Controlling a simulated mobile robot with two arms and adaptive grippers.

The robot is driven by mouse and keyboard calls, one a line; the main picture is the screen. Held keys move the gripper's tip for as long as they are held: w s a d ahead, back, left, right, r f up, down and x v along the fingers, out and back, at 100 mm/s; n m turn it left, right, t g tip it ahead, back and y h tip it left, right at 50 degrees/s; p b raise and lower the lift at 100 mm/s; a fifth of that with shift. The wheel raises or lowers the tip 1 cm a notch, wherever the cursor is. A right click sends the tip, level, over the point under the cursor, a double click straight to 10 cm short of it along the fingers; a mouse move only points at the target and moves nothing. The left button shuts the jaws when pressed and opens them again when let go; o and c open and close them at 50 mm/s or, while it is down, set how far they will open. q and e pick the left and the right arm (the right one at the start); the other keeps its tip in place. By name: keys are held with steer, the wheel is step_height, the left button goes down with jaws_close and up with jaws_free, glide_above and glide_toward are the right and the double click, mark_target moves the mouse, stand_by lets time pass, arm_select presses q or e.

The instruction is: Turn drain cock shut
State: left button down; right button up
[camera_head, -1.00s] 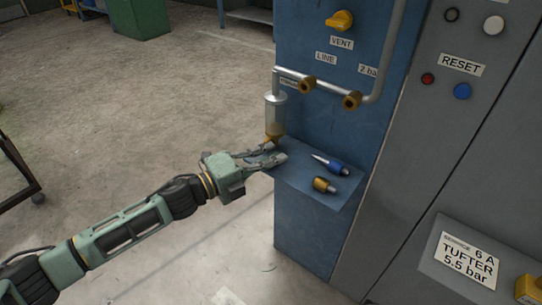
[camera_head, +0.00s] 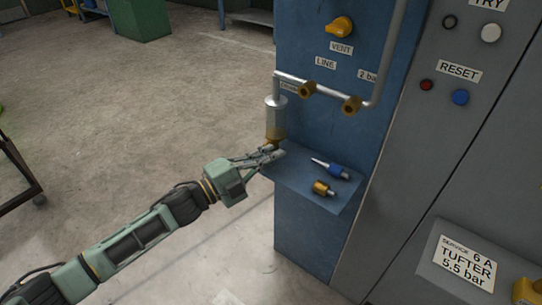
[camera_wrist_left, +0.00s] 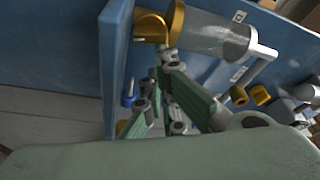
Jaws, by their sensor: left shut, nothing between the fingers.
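The drain cock (camera_head: 270,143) is the brass fitting at the bottom of a clear filter bowl (camera_head: 275,119) on the blue panel. In the left wrist view the brass cock (camera_wrist_left: 155,25) shows at the top, with the clear bowl (camera_wrist_left: 212,36) to its right. My left gripper (camera_head: 274,154) is shut and empty, its fingertips just below and beside the cock. In the left wrist view its fingers (camera_wrist_left: 163,62) come together close under the brass; whether they touch it I cannot tell. The fingers partly hide the cock's lower end. My right gripper is not in view.
A blue shelf (camera_head: 301,194) juts out below the bowl, holding a blue-handled tool (camera_head: 331,167) and a brass fitting (camera_head: 323,188). Pipes with brass fittings (camera_head: 350,105) run above. A yellow vent knob (camera_head: 340,26) is higher up.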

arm_select(q)
steer(key=shift+w+a+r+n+t, duration=0.15)
steer(key=shift+n+t, duration=0.15)
steer(key=shift+n, duration=0.3)
steer(key=n+t+p, duration=0.1)
steer(key=n, duration=0.3)
steer(key=w+a+r+n+t+y+p, duration=0.1)
steer(key=n+t, duration=0.1)
steer(key=n, duration=0.2)
steer(key=a+n+t+p, duration=0.1)
steer(key=n, duration=0.3)
steer(key=shift+w+r+t+y, duration=0.2)
steer(key=shift+r+t+y, duration=0.1)
steer(key=shift+r, duration=0.1)
steer(key=n, duration=0.2)
steer(key=shift+w+a+n+t+y, duration=0.2)
steer(key=shift+a+n+t+y, duration=0.1)
steer(key=shift+w+a+f+p, duration=0.1)
steer(key=shift+a+p, duration=0.05)
steer(key=shift+p, duration=0.2)
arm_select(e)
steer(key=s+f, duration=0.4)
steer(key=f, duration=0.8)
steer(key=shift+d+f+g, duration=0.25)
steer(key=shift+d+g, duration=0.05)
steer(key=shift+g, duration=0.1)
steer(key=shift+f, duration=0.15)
